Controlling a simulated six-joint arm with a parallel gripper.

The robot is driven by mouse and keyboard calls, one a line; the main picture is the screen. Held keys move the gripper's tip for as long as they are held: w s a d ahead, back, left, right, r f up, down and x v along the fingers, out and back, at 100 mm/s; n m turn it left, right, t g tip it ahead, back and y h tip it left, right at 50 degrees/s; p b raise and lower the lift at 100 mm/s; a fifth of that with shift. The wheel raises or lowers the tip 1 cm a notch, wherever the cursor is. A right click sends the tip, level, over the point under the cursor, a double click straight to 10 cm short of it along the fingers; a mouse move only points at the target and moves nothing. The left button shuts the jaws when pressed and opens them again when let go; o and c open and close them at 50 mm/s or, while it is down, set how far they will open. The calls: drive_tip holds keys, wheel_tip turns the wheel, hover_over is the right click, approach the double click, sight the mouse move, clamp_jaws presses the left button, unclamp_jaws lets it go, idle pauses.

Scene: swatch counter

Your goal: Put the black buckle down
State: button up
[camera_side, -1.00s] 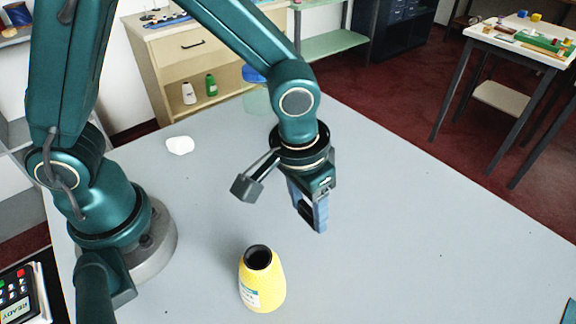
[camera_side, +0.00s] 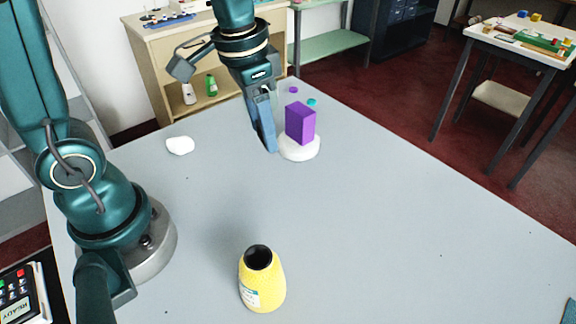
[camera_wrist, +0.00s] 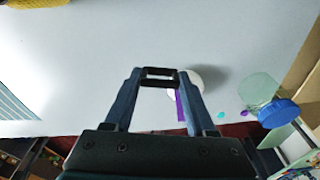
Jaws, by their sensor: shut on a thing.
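The black buckle (camera_wrist: 160,75) is held between the tips of my gripper (camera_wrist: 160,80) in the wrist view. It is a small rectangular frame with an opening through it. In the side view my gripper (camera_side: 264,142) points down over the far part of the counter, just left of the purple block. The buckle cannot be made out there. Whether it touches the counter is not clear.
A purple block (camera_side: 301,123) stands on a white round base (camera_side: 300,150) beside my gripper. A blue-lidded clear jar (camera_wrist: 277,112) is close by. A white blob (camera_side: 180,145) lies left; a yellow bottle (camera_side: 262,285) stands in front. The middle counter (camera_side: 390,220) is clear.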

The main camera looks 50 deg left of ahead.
drive_tip(key=w+d+m, duration=0.2)
drive_tip(key=d+m, duration=0.2)
drive_tip(key=m, duration=0.3)
drive_tip(key=m+g+h, duration=0.1)
drive_tip(key=m+g, duration=0.1)
drive_tip(key=m, duration=0.6)
hover_over(355, 312)
drive_tip(key=a, duration=0.1)
wheel_tip(355, 312, down, 7)
drive_tip(key=shift+w+a+r, duration=0.15)
drive_tip(key=shift+d+f, duration=0.35)
drive_tip(key=shift+d, duration=0.1)
drive_tip(key=shift+f+h, duration=0.3)
drive_tip(key=shift+f, duration=1.6)
drive_tip(key=o, duration=1.3)
drive_tip(key=shift+f, duration=0.1)
